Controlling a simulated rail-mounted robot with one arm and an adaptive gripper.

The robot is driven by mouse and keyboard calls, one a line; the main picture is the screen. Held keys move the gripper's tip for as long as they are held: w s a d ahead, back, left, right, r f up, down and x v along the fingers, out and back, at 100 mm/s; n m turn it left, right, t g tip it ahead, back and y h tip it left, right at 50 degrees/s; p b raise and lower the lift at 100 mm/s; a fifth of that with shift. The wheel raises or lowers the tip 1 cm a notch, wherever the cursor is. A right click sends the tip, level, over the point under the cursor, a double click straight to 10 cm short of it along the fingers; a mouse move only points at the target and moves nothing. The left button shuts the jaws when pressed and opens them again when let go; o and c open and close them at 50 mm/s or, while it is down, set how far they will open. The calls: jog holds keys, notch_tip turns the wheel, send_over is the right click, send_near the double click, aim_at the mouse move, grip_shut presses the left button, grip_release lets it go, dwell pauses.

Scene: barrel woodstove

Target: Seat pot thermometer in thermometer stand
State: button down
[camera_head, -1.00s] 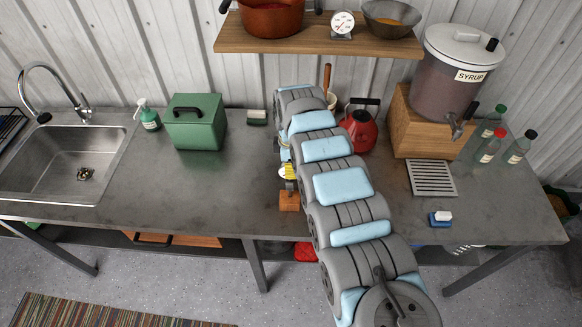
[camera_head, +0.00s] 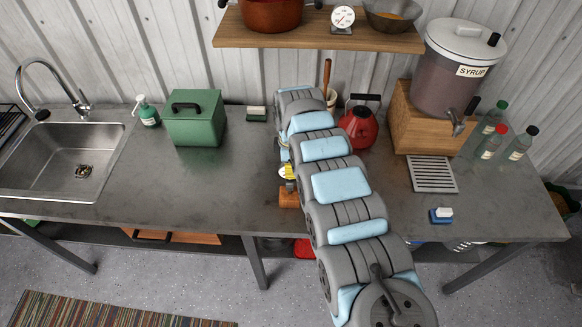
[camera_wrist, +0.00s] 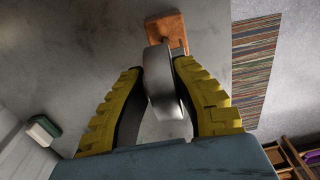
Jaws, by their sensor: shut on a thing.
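The pot thermometer (camera_wrist: 159,82) is a round silver-grey body seen edge-on in the wrist view. My gripper (camera_wrist: 156,68) is shut on it, with a yellow-and-black finger on each side. The thermometer stand (camera_wrist: 174,28) looks like an orange-brown wooden block just beyond the thermometer. The thermometer's far end overlaps the block in this view, and I cannot tell whether it is seated. In the head view the block (camera_head: 289,196) stands on the counter beside my arm. A yellow fingertip shows just above it, and my arm hides most of the gripper.
The steel counter (camera_head: 225,185) is clear left of the block, up to the green box (camera_head: 195,118) and sink (camera_head: 72,160). Right of my arm are a red kettle (camera_head: 359,124), a syrup dispenser (camera_head: 466,70) and a drip grate (camera_head: 433,174). A shelf (camera_head: 320,40) hangs above.

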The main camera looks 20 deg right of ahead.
jog(key=shift+f+b, duration=0.75)
jog(key=shift+f, duration=0.7)
jog(key=c, duration=0.9)
grip_release()
jog(key=shift+r, duration=0.1)
notch_tip(320, 180, up, 12)
jog(key=shift+f, duration=0.1)
jog(key=shift+w, duration=0.1)
